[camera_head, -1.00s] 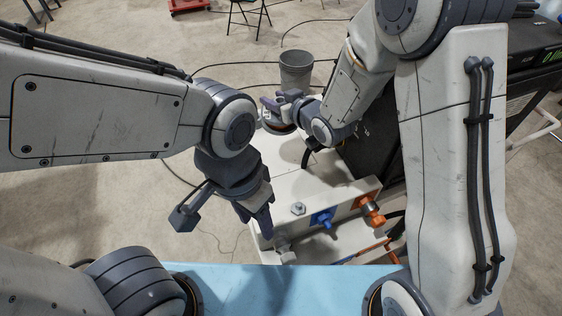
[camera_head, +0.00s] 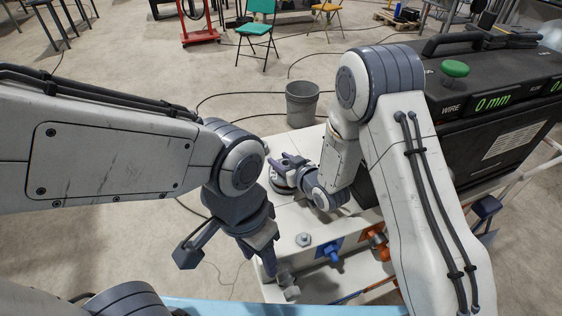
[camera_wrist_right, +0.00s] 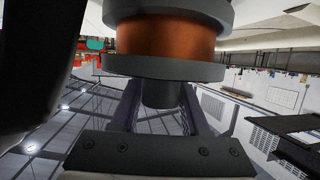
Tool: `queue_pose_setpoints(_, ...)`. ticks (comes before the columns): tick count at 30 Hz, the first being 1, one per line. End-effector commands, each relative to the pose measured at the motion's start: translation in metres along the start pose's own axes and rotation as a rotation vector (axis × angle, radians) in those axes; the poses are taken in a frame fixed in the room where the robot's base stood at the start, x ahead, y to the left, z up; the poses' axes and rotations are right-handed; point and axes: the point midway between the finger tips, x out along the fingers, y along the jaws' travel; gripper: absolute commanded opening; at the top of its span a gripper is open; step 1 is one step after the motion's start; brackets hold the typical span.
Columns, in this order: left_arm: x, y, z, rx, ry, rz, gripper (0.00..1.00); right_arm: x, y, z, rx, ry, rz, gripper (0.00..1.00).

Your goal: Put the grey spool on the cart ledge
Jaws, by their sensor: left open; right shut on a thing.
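The spool (camera_wrist_right: 166,38) fills the top of the right wrist view, with grey flanges, a copper-coloured winding and a dark stub below. My right gripper (camera_wrist_right: 160,100) is shut on this stub. In the head view, the spool (camera_head: 280,182) is partly hidden beside my right gripper (camera_head: 291,166), over the far left part of the white cart top (camera_head: 290,218). I cannot tell whether it touches the cart. My left gripper (camera_head: 266,256) is open and empty, pointing down at the cart's near left edge.
A hex nut (camera_head: 303,239), a blue fitting (camera_head: 331,250) and an orange fitting (camera_head: 379,242) are at the cart's near side. A black machine with a green knob (camera_head: 455,69) stands right. A grey bin (camera_head: 301,103) stands behind the cart.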

Motion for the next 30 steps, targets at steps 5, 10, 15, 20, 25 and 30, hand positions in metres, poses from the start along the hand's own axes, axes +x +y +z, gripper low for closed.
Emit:
queue_pose_setpoints(5,-0.0018,0.0001,-0.0001,0.0,0.0,0.0,0.5,0.0032,0.0002,0.0063,-0.001,0.007,0.0,0.0)
queue_pose_setpoints(10,-0.0015,0.0001,0.0,0.0,0.0,0.0,0.5,0.0032,0.0002,0.0061,-0.001,0.007,0.0,0.0)
queue_pose_setpoints(15,0.0033,-0.0002,0.0002,0.0,0.0,0.0,0.5,0.0047,0.0002,0.0105,-0.001,0.007,0.0,0.0)
queue_pose_setpoints(20,0.0015,-0.0001,0.0001,0.0,0.0,0.0,0.5,0.0038,-0.0001,0.0109,0.0,0.0,0.0,0.75)
queue_pose_setpoints(25,0.0014,-0.0001,0.0001,0.0,0.0,0.0,0.5,0.0038,0.0,0.0109,0.0,0.0,0.0,0.75)
queue_pose_setpoints(30,-0.0005,0.0,-0.0001,0.0,0.0,0.0,0.5,-0.0001,0.0002,0.0085,0.0,0.0,0.001,0.75)
